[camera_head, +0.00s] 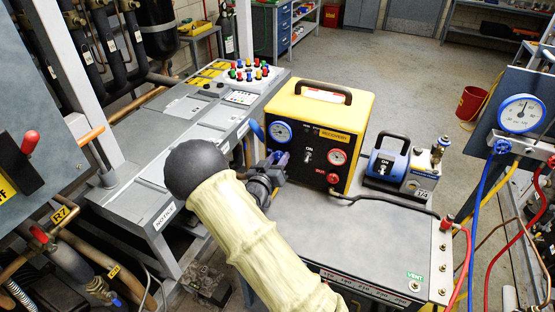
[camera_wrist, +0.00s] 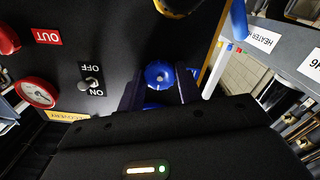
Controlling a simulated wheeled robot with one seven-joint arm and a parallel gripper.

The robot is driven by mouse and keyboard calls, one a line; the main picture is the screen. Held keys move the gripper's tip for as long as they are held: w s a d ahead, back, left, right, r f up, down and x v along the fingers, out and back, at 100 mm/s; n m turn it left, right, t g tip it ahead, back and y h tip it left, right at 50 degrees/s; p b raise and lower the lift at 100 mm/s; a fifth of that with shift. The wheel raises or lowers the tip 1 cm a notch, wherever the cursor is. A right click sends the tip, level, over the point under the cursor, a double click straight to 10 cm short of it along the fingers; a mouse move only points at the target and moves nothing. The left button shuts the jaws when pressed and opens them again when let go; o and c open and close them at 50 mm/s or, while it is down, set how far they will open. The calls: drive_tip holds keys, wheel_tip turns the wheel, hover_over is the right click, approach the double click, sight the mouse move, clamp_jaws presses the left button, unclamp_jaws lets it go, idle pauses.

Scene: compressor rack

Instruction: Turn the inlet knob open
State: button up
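The yellow and black recovery unit (camera_head: 330,112) stands on the grey bench. The blue inlet knob (camera_wrist: 160,74) is low on its front panel, below a blue gauge (camera_head: 281,132). My gripper (camera_wrist: 161,88) faces the panel with one dark finger on each side of the blue knob. The knob fills the space between the fingers, and they appear closed on it. In the head view my gripper (camera_head: 279,164) covers most of the knob. No marking that tells how far the knob is turned can be read.
A red outlet knob (camera_head: 332,178), a red gauge (camera_head: 338,157) and a toggle switch (camera_head: 307,156) are on the same panel. A blue vacuum pump (camera_head: 388,160) stands right of the unit. A black hose (camera_head: 385,199) crosses the bench top.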

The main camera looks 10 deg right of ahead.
drive_tip(key=o, duration=0.4)
drive_tip(key=b+v, duration=0.2)
drive_tip(key=v, duration=1.5)
drive_tip(key=shift+s+a, duration=0.15)
drive_tip(key=shift+s, duration=0.05)
drive_tip(key=shift+w+r, duration=0.1)
